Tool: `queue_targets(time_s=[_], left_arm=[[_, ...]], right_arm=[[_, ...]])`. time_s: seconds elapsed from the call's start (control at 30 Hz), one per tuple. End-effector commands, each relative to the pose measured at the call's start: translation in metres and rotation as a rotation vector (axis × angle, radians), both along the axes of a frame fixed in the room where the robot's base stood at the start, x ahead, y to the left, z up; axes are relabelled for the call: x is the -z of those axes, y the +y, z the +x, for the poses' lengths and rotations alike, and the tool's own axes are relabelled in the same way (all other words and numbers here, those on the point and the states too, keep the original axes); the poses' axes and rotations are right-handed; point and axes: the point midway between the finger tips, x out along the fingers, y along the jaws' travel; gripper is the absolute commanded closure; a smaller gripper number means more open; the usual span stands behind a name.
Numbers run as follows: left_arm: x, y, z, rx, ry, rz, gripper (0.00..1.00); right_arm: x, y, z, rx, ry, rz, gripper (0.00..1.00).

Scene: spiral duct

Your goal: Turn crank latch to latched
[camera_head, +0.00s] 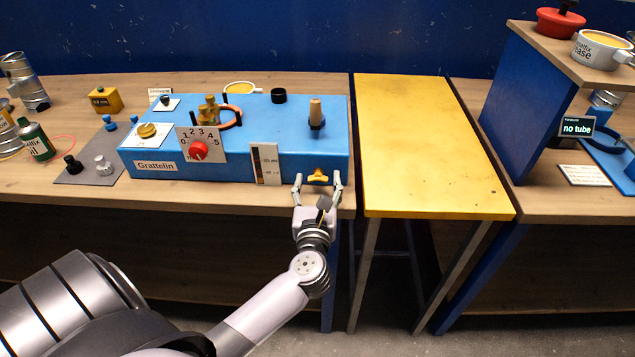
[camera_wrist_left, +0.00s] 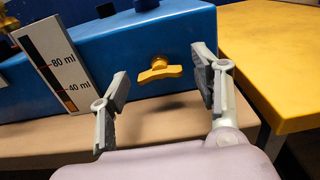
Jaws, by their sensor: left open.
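The crank latch appears to be the small yellow wing-shaped handle (camera_head: 318,177) on the front face of the blue machine (camera_head: 225,170), near its right end. In the left wrist view the yellow handle (camera_wrist_left: 159,71) lies close to horizontal, slightly tilted, with a round hub above its bar. My left gripper (camera_head: 318,185) is open in front of it. In the left wrist view the open fingers (camera_wrist_left: 160,92) stand to the left and right of the handle, apart from it. My right gripper is not in view.
A level gauge (camera_wrist_left: 55,62) is on the machine front, left of the handle. A red dial (camera_head: 199,150) and wooden-handled lever (camera_head: 315,112) are also on the machine. A yellow table (camera_head: 430,150) stands to the right. The wooden bench (camera_head: 60,187) has a narrow bare front strip.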

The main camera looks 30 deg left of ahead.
Motion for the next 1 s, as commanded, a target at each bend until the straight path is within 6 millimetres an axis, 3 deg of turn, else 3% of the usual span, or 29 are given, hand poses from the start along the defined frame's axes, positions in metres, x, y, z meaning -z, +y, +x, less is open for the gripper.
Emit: queue_targets(time_s=[0.17,1.0], left_arm=[[0.0002,-0.0001,-0.0001,0.0,0.0,0.0,0.42],[-0.0001,-0.0033,0.0006,0.009,-0.001,-0.001,0.98]], right_arm=[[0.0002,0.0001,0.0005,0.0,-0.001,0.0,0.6],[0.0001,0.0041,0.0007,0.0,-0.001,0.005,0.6]])
